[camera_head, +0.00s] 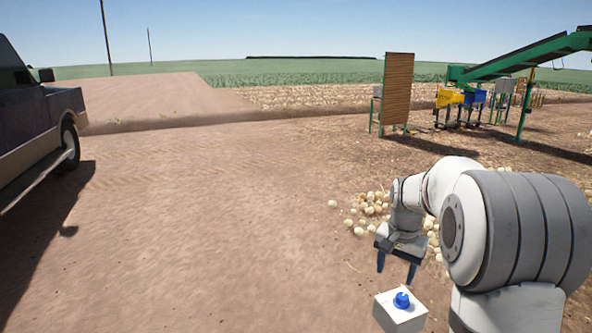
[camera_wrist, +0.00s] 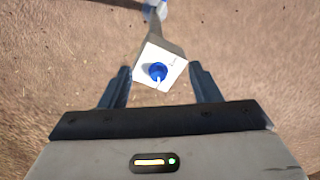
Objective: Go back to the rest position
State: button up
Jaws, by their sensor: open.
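My gripper (camera_head: 396,267) hangs from my arm in the head view, with its two dark fingers apart and nothing between them. In the wrist view the open fingers (camera_wrist: 160,84) stand left and right of a white box on a post. The white box (camera_head: 397,317) is just below the gripper in the head view, and it also shows in the wrist view (camera_wrist: 149,62). A blue knob (camera_head: 401,300) sits on its top, seen too in the wrist view (camera_wrist: 158,71). The fingers appear apart from the knob.
Several pale onions (camera_head: 372,203) lie on the ground behind the gripper. A green conveyor (camera_head: 520,58) with yellow (camera_head: 449,98) and blue bins (camera_head: 474,97) stands at the back right, beside a brown slatted panel (camera_head: 397,88). A dark pickup truck (camera_head: 38,120) is at left. The middle dirt is open.

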jog(key=s+a+r+n+p, duration=0.1)
jog(key=s+a+n, duration=0.2)
jog(key=s, duration=1)
jog(key=s+a+r+n+t, duration=0.1)
jog(key=s+a+n, duration=0.3)
jog(key=s, duration=0.9)
jog(key=shift+a+r+t+p, duration=0.3)
jog(key=shift+a+r+p, duration=0.15)
jog(key=shift+a, duration=0.75)
